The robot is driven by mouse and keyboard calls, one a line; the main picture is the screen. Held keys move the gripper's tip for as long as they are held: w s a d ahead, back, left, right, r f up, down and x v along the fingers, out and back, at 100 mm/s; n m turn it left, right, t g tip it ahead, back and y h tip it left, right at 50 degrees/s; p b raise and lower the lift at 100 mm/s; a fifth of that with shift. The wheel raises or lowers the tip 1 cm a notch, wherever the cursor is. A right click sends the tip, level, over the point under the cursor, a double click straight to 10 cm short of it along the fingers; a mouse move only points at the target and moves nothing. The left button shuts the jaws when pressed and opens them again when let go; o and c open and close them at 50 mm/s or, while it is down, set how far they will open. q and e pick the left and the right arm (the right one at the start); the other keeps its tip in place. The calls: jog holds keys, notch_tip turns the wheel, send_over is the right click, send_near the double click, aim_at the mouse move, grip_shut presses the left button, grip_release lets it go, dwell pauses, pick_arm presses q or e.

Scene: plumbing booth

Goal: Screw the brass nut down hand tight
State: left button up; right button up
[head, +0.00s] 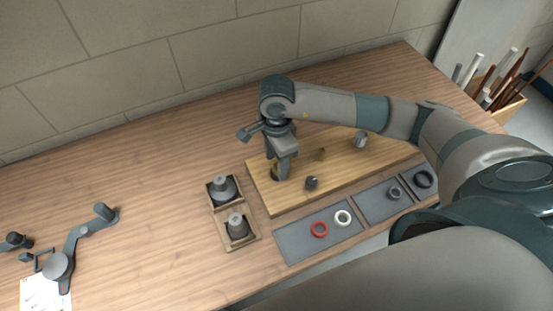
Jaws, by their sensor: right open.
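My right gripper (281,174) comes in from the right and points down over the wooden board (295,193). It is open. Its fingers are at a small brass piece (274,168) on the left part of the board and hide much of it. This may be the brass nut. I cannot tell whether the fingers touch it. A second brass fitting (321,154) stands on the board to the right, apart from the gripper. A dark grey fitting (312,183) and a light grey fitting (361,140) also stand on the board. My left gripper does not show.
Two wooden holders with grey stepped parts (223,188) (238,227) stand left of the board. Grey mats (292,244) in front carry a red ring (319,229), a white ring (343,218) and dark rings. A grey jointed tool (76,240) lies far left. The table between is clear.

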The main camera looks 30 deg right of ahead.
jog(key=shift+f, duration=0.35)
jog(key=c, duration=1.2)
jog(key=shift+o, duration=0.2)
jog(key=m, duration=0.4)
jog(key=shift+w+f+b, duration=0.1)
jog(key=shift+w+b, duration=0.05)
jog(key=shift+b, duration=0.2)
jog(key=shift+m, duration=1.1)
jog(key=m, duration=0.3)
jog(key=shift+w+d, duration=0.1)
jog(key=m, duration=0.3)
jog(key=shift+f, duration=0.1)
